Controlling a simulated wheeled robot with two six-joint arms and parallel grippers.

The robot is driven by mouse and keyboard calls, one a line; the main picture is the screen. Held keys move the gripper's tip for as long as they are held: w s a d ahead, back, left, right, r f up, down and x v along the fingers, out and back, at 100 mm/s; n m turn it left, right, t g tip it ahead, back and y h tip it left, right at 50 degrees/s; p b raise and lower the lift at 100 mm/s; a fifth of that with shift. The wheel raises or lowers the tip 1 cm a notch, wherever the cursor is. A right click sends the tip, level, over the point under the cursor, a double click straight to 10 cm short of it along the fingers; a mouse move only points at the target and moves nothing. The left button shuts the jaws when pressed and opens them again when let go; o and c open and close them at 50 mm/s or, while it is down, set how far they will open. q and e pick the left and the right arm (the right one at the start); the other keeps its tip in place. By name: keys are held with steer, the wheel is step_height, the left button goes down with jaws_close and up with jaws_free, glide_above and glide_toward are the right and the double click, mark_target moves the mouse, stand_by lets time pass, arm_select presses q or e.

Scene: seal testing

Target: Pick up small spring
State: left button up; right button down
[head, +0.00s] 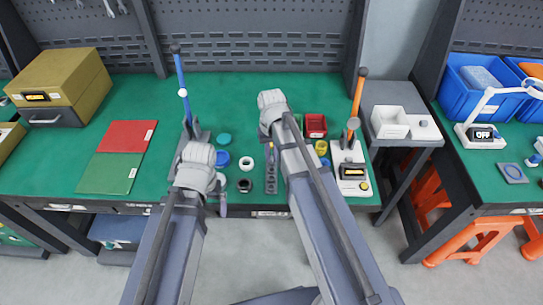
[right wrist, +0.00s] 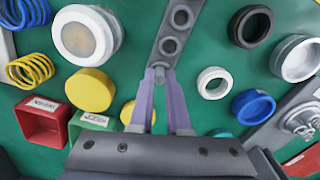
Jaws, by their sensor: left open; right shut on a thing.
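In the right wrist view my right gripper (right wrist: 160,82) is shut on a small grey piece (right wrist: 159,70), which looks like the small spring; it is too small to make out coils. The piece is at the end of a grey plate with round holes (right wrist: 171,46). I cannot tell whether it still touches the plate. My left gripper (head: 222,194) is open and empty above the table's front part, left of the plate.
Red box (right wrist: 43,122), green box (right wrist: 88,122), yellow cap (right wrist: 90,90), white cap (right wrist: 86,35), blue cap (right wrist: 253,107) and rings crowd around the plate. Red and green panels (head: 127,136) lie left, with clear mat nearby.

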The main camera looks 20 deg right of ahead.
arm_select(q)
step_height(320, 180, up, 10)
steer(key=p, duration=0.9)
steer(key=shift+p, duration=0.3)
steer(key=shift+c, duration=0.2)
